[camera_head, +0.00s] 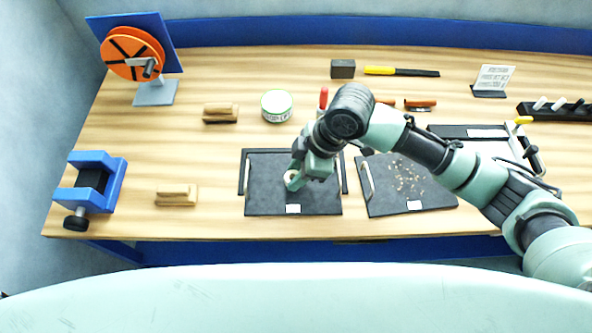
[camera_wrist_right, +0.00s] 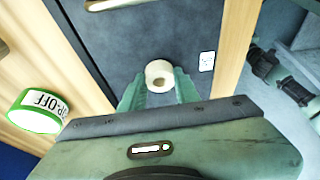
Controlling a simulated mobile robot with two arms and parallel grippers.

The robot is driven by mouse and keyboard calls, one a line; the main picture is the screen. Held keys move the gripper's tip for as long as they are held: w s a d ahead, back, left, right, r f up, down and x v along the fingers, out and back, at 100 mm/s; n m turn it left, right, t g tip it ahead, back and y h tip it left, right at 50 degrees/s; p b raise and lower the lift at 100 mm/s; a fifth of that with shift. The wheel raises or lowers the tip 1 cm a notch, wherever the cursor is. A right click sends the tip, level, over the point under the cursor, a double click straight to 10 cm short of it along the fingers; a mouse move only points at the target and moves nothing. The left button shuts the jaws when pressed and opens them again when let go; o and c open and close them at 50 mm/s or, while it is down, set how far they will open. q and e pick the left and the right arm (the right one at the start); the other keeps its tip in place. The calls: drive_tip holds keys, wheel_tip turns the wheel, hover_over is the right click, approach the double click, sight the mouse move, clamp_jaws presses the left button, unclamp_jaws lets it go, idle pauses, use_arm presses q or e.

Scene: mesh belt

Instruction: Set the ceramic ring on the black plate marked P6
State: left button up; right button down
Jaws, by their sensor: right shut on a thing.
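The ceramic ring (camera_wrist_right: 158,74) is small and cream white, with a hole in its middle. My right gripper (camera_wrist_right: 160,85) is shut on it, with one finger on each side. In the head view the right gripper (camera_head: 293,182) is over the left black plate (camera_head: 265,192). This plate also shows behind the ring in the wrist view (camera_wrist_right: 195,30). I cannot tell whether the ring touches it. The plate's white label (camera_head: 293,209) is too small to read, so I cannot confirm P6. My left gripper is not in view.
A second black plate (camera_head: 385,205) with scattered crumbs lies to the right, partly under my arm. A round green-rimmed tin (camera_head: 276,106) and wooden blocks (camera_head: 220,113) stand to the left and behind. A blue vise (camera_head: 92,185) is at the left edge.

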drive_tip(key=shift+f, duration=0.25)
drive_tip(key=c, duration=1)
unclamp_jaws()
drive_tip(key=shift+c, duration=0.2)
drive_tip(key=shift+r, duration=0.1)
drive_tip(key=b+v, duration=0.1)
drive_tip(key=v, duration=1.1)
